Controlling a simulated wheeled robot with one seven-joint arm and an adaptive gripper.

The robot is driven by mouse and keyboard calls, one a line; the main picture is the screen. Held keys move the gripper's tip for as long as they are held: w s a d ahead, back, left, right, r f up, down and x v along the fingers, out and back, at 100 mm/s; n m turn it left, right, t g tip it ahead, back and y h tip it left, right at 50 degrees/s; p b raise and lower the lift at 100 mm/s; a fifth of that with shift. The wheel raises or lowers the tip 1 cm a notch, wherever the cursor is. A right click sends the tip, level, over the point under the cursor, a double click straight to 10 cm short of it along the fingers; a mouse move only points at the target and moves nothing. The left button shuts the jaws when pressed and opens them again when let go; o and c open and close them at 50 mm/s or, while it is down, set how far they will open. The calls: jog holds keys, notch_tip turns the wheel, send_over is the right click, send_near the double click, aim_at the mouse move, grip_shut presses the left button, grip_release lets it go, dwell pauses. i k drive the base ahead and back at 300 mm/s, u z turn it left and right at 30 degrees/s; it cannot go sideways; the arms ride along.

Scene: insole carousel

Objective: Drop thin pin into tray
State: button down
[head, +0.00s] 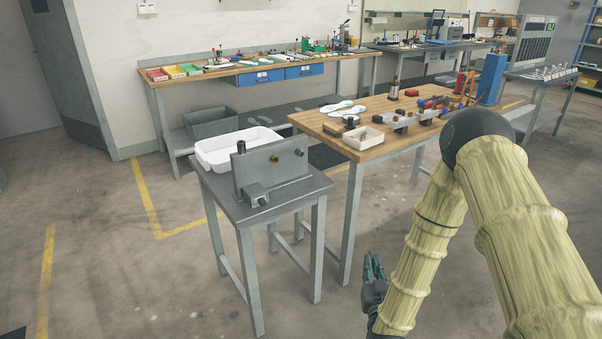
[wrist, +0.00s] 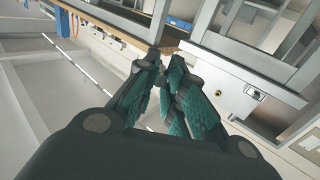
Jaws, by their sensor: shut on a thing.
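A white tray (head: 213,162) sits at the back left of a small grey metal stand (head: 280,205) in the head view. A smaller cream tray (head: 363,142) lies on the near edge of the wooden bench. My gripper (head: 373,266) hangs low at the right of the stand, below its top and well apart from both trays. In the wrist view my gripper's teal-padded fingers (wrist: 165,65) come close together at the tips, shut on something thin. The thin pin itself is too small or hidden between the fingers to make out.
The wooden bench (head: 335,126) holds insoles, a bottle and several fixtures. A longer bench (head: 230,70) stands along the wall. Floor left of the stand is clear.

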aim_at(367, 147)
jog(key=z, duration=0.05)
jog(key=k, duration=0.25)
jog(key=z, duration=1.6)
jog(key=i, duration=1.25)
jog(key=u, duration=2.15)
